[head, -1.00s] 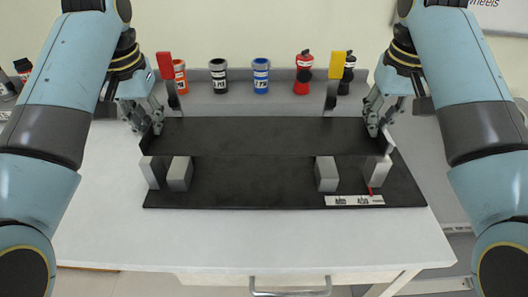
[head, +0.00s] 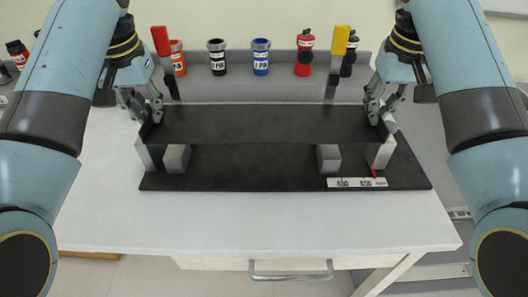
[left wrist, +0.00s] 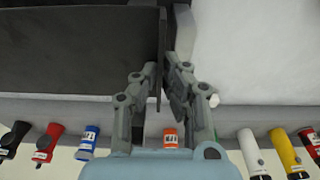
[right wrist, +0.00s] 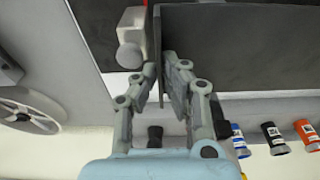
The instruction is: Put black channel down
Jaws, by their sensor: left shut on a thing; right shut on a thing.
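The black channel (head: 258,124), long and with upturned ends, spans level between my two grippers over a black base plate (head: 250,178). My left gripper (head: 153,112) is shut on its left end wall; the left wrist view shows the fingers (left wrist: 161,85) on both sides of that wall. My right gripper (head: 378,112) is shut on the right end wall, also seen in the right wrist view (right wrist: 161,80). Grey blocks stand on the plate: left inner (head: 176,158), right inner (head: 328,158), right outer (head: 381,152). The channel hides their rear parts, so contact with them cannot be told.
Upright clamps with a red handle (head: 160,40) and a yellow handle (head: 340,40) stand behind the channel. Several bottles, including a blue one (head: 261,58) and a red one (head: 304,52), line the back ledge. A white label strip (head: 357,183) lies on the plate. The white table front (head: 250,225) is clear.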

